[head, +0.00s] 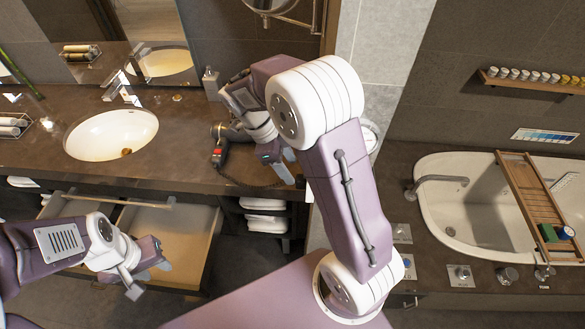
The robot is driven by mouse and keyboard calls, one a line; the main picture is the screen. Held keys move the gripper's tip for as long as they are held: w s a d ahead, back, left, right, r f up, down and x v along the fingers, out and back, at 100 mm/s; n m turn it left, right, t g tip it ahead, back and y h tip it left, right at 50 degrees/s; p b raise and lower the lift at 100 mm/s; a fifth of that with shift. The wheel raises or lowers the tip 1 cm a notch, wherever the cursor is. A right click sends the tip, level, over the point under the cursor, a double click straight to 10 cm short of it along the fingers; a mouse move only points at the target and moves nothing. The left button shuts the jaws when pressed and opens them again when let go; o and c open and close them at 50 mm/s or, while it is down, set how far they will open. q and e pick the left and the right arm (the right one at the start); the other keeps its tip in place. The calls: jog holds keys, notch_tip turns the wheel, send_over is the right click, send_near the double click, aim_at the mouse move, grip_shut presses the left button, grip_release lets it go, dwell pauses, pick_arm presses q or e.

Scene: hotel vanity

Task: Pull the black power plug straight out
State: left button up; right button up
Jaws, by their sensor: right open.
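I cannot make out the black power plug; the area around my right wrist hides part of the counter and wall. A dark hair dryer (220,150) with a red mark lies on the counter, and a dark cord (233,180) runs from it toward the counter's front edge. My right gripper (284,165) is open, pointing down over the right end of the counter, right of the dryer. I see nothing between its fingers. My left gripper (150,279) is open and empty, low in front of the drawer, away from the counter top.
The dark counter (185,165) holds a white sink (112,134), a soap bottle (210,84) and a small rack (12,125). An open drawer (165,232) juts out below. Folded towels (265,204) fill a shelf. A bathtub (470,205) with a wooden tray (540,205) is at right.

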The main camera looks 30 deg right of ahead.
aim_at(297, 178)
jog(key=x, duration=0.4)
jog(key=shift+s+d+f+p, duration=0.2)
jog(key=shift+s+d+p, duration=0.1)
jog(key=shift+p, duration=0.1)
jog(key=shift+d+f, duration=0.1)
jog(key=shift+f, duration=0.45)
grip_shut()
jog(key=c, duration=0.8)
grip_release()
grip_shut()
jog(key=shift+w+a+p, duration=0.1)
jog(key=shift+w+a, duration=0.35)
jog(key=shift+a, duration=0.3)
jog(key=shift+w+a+p, duration=0.1)
jog(key=shift+w+a, duration=0.4)
jog(key=shift+a, duration=0.25)
jog(key=shift+w+a+p, duration=0.1)
jog(key=shift+w+a, duration=0.35)
jog(key=shift+a, duration=0.35)
